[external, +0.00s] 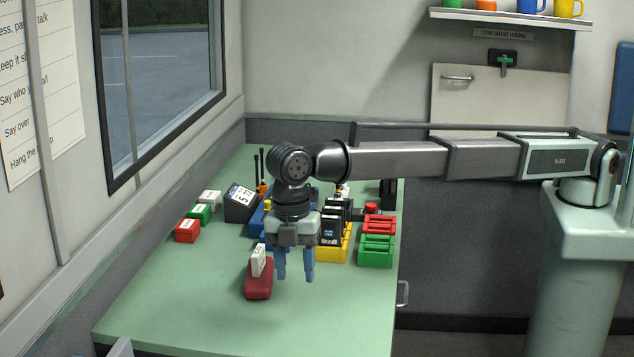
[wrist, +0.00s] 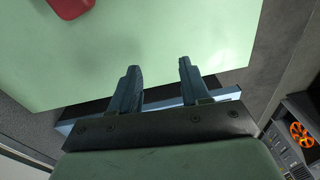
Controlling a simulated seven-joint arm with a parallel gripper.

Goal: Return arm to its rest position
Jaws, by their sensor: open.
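My gripper (external: 295,277) hangs pointing down over the green table (external: 190,310), with its two blue fingers apart and nothing between them. It also shows in the wrist view (wrist: 157,70), open and empty above the table's edge. My arm reaches out from the grey-green pedestal at the right, across the table. In the external view the fingers are just right of a dark red block (external: 259,288) with a white piece (external: 258,261) standing on it. A corner of a red object (wrist: 70,8) shows at the top of the wrist view.
Behind my gripper stand a yellow holder (external: 345,243) with black devices, and red (external: 379,227) and green (external: 376,251) trays at the right. Small red (external: 187,231), green and white blocks and a dark display (external: 241,204) stand at the left. The table's front is clear.

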